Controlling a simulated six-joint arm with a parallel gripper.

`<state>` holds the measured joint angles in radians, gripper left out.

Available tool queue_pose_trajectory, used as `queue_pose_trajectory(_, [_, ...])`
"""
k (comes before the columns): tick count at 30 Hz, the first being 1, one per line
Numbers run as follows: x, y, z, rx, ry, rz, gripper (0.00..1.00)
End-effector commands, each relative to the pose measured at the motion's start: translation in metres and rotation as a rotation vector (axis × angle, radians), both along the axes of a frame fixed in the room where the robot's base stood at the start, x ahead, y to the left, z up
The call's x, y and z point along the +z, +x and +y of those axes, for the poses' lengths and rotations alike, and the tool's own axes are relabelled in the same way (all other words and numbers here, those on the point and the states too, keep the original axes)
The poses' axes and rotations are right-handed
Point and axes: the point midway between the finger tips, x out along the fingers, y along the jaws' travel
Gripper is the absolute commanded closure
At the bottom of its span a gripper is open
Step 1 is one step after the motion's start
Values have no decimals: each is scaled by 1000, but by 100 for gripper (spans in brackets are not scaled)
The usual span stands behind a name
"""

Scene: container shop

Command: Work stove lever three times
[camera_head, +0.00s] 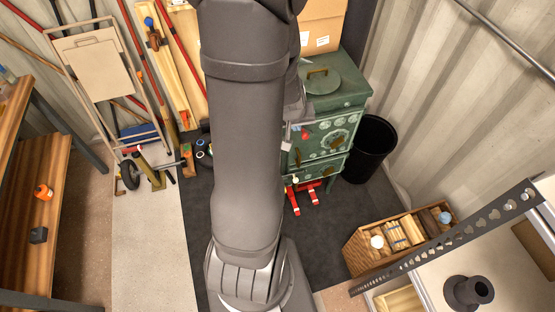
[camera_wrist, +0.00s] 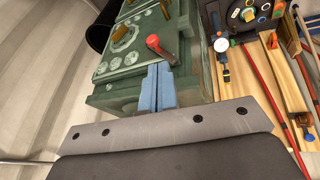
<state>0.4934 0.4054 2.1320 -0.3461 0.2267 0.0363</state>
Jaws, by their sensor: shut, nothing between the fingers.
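The green stove (camera_head: 325,130) stands behind my arm in the head view, with part of its left side hidden. Its lever (camera_head: 306,135) has a red knob and sits near the front's left edge. In the wrist view the stove (camera_wrist: 130,65) appears turned, and the red-knobbed lever (camera_wrist: 153,42) has a grey shaft slanting down to the right. My gripper (camera_wrist: 160,68) shows blue fingers pressed together with nothing between them. The fingertips are close to the lever's shaft, below the knob in the picture. I cannot tell whether they touch it.
A black bin (camera_head: 370,148) stands right of the stove. A cardboard box (camera_head: 322,25) is behind it. Red-footed pieces (camera_head: 302,196) lie at its base. A wooden crate (camera_head: 360,250) is at lower right. Boards and red poles (camera_wrist: 267,110) lean beside the stove.

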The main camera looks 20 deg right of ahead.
Motion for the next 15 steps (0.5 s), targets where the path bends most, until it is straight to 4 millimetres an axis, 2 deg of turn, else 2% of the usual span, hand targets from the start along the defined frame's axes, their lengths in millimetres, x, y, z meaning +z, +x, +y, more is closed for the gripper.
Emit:
queue_pose_trajectory(1, [-13,4,-2,8,6,8,100])
queue_pose_trajectory(15, [-117,29,-12,99,48,36,100])
